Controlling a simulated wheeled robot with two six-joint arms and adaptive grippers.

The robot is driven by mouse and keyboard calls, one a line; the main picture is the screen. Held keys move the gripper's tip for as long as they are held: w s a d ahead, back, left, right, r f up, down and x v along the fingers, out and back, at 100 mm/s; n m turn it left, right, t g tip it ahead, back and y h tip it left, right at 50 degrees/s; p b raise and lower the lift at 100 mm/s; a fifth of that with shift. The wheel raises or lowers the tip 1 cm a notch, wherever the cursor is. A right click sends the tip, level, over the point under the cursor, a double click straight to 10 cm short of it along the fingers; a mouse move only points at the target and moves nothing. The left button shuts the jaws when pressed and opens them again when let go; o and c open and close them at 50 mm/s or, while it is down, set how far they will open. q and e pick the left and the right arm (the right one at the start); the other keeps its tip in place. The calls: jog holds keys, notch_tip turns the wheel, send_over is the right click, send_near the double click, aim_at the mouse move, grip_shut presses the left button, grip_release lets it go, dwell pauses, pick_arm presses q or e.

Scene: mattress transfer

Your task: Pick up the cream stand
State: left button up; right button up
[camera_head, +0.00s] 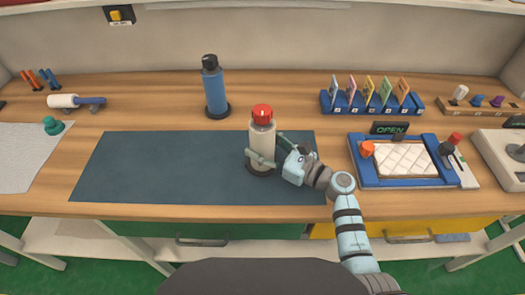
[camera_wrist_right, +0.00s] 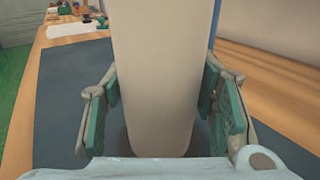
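The cream stand (camera_head: 263,137) is a cream column with a red cap (camera_head: 262,112) and a dark round base. It is upright on the dark mat, near the mat's right end. It also fills the middle of the right wrist view (camera_wrist_right: 161,70). My right gripper (camera_head: 264,153) reaches in from the right with one finger on each side of the column. In the right wrist view its green-padded fingers (camera_wrist_right: 161,100) flank the column, with narrow gaps showing beside the lower pads. Whether the fingertips touch it is unclear. My left gripper is not in view.
A blue stand (camera_head: 215,88) stands behind the mat (camera_head: 150,165), whose left part is clear. A blue tray (camera_head: 358,178) with a quilted white pad lies to the right. Behind it is a blue card rack (camera_head: 372,104). A white roller (camera_head: 63,101) lies at left.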

grip_shut()
jog(key=shift+r, duration=0.1)
notch_tip(320, 180, up, 20)
jog(key=p, duration=0.7)
send_over(270, 113)
jog(key=x, duration=0.2)
jog(key=shift+f, duration=0.45)
jog(key=shift+f+b, duration=2.05)
jog(key=shift+f, duration=1.35)
jog(key=shift+f+b, duration=2.7)
jog(key=shift+f, duration=1.55)
